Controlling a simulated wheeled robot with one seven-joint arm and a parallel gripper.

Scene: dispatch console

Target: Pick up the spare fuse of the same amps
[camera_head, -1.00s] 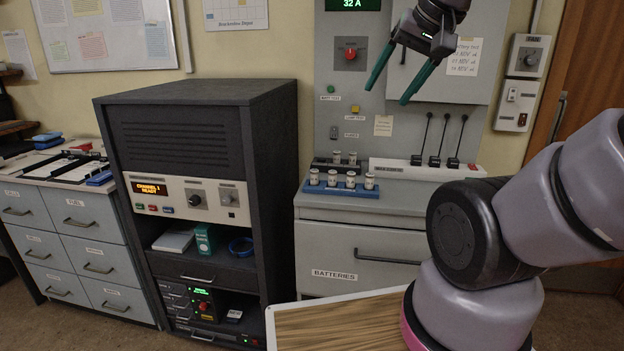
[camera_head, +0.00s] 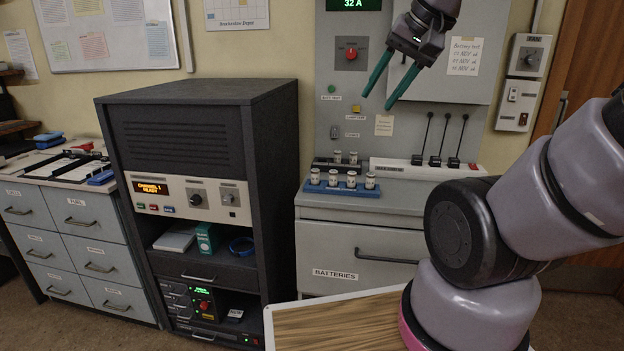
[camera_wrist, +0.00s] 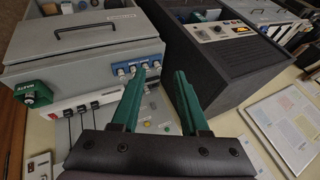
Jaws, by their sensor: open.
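Several white cylindrical fuses (camera_head: 351,180) stand upright in a blue rack (camera_head: 342,191) on the grey cabinet's top. Their markings are too small to read. Two similar fuses (camera_head: 353,158) stand in a dark holder just behind. A green display (camera_head: 350,4) on the wall panel reads 32 A. My gripper (camera_head: 377,101) is open and empty, with green fingers pointing down, above the racks and in front of the panel. In the wrist view my gripper (camera_wrist: 159,73) also shows its fingers apart, and the blue rack (camera_wrist: 124,79) lies partly behind the left finger.
Three black levers (camera_head: 434,140) rise from a white strip right of the racks. A red knob (camera_head: 351,54) and small buttons are on the panel. A dark equipment rack (camera_head: 273,165) stands to the left. A wood-topped surface (camera_head: 335,325) is at the front.

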